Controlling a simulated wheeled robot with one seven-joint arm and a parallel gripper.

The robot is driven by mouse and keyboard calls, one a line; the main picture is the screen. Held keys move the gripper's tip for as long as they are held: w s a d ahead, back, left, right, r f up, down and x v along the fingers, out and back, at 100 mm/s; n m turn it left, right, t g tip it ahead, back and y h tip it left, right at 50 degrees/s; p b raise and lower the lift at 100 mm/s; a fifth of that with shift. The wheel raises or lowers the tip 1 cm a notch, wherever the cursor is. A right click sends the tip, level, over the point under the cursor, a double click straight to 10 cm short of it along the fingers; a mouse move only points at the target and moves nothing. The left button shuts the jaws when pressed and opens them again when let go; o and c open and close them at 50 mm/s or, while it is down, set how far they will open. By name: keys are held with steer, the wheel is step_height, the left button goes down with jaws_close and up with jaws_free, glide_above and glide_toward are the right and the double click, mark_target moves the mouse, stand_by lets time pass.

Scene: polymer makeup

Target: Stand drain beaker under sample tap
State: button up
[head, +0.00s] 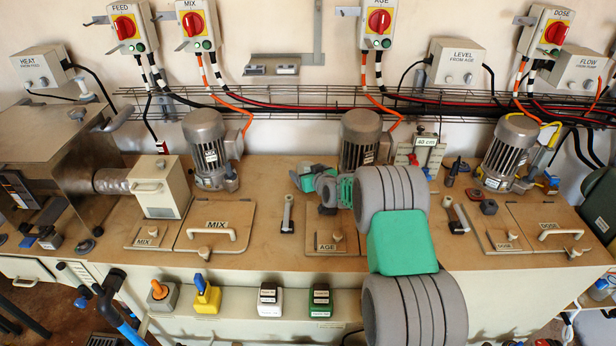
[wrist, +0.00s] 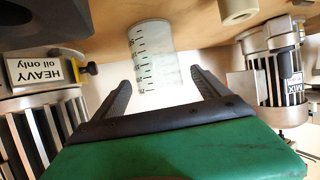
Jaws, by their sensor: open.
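A clear graduated beaker (wrist: 152,57) shows in the wrist view, straight ahead of my gripper and near the left fingertip. I cannot tell whether it touches. My gripper (wrist: 160,80) is open, with its two dark fingers spread either side of the beaker's lower end in the picture. In the head view the green end of my arm (head: 308,178) is over the back of the bench, between the MIX and AGE motors; its fingertips and the beaker cannot be made out there. I cannot pick out the sample tap for certain.
The wrist view is upside down, with a motor bearing a "HEAVY oil only" label (wrist: 40,70) at left and the MIX motor (wrist: 275,75) at right. In the head view the MIX motor (head: 208,150) and AGE motor (head: 360,142) flank the arm's end. A wire cable tray (head: 300,97) runs behind.

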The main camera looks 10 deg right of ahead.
mark_target(303, 167)
steer(key=p+x, duration=0.1)
steer(key=x, duration=0.3)
steer(key=shift+w+p, duration=0.4)
steer(key=shift+w, duration=0.05)
steer(key=shift+c, duration=0.6)
steer(key=c, duration=1.5)
